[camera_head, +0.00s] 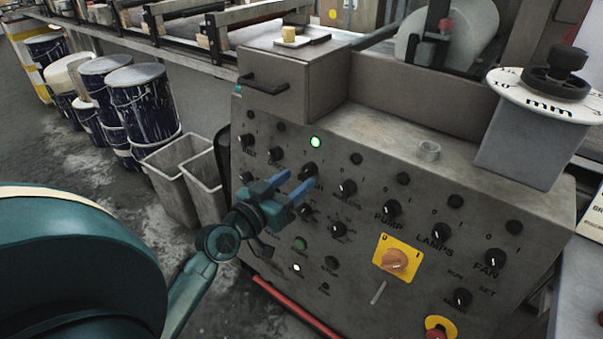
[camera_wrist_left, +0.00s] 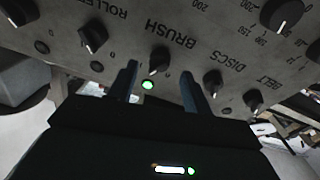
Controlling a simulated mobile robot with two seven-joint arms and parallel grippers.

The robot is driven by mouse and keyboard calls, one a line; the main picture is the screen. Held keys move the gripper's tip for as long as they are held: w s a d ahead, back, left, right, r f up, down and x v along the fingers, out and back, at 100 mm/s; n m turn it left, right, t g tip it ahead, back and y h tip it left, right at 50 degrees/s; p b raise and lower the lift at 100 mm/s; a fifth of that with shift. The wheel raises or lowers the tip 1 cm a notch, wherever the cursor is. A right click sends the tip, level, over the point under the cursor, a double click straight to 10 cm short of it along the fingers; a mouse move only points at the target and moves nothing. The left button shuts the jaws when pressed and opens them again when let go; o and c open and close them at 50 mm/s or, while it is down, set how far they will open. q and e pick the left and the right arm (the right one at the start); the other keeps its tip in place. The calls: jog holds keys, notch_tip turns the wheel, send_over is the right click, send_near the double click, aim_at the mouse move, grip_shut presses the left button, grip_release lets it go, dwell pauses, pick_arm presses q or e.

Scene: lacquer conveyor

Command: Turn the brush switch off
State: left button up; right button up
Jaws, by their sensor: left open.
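The brush switch is a black rotary knob (camera_head: 308,169) on the grey control panel (camera_head: 420,180). Its label BRUSH reads upside down in the wrist view, where the knob (camera_wrist_left: 160,58) shows between my fingertips. A green lamp (camera_head: 315,142) is lit above it, and the lamp shows in the wrist view too (camera_wrist_left: 148,85). My left gripper (camera_head: 300,178) is open, its blue fingers pointing at the brush knob, one on each side in the wrist view (camera_wrist_left: 159,70). I cannot tell whether they touch it. My right gripper is not in view.
Similar knobs flank it, including discs (camera_wrist_left: 212,80) and rollers (camera_wrist_left: 94,37). An orange main switch (camera_head: 394,260) on a yellow plate sits lower right. A red bar (camera_head: 290,303) runs along the panel's foot. Grey bins (camera_head: 186,180) and paint drums (camera_head: 142,100) stand at left.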

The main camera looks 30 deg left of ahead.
aim_at(303, 174)
pick_arm(q)
jog(key=shift+w+d, duration=0.15)
jog(key=shift+w, duration=1.4)
jog(key=c, duration=1)
jog(key=shift+o, duration=0.2)
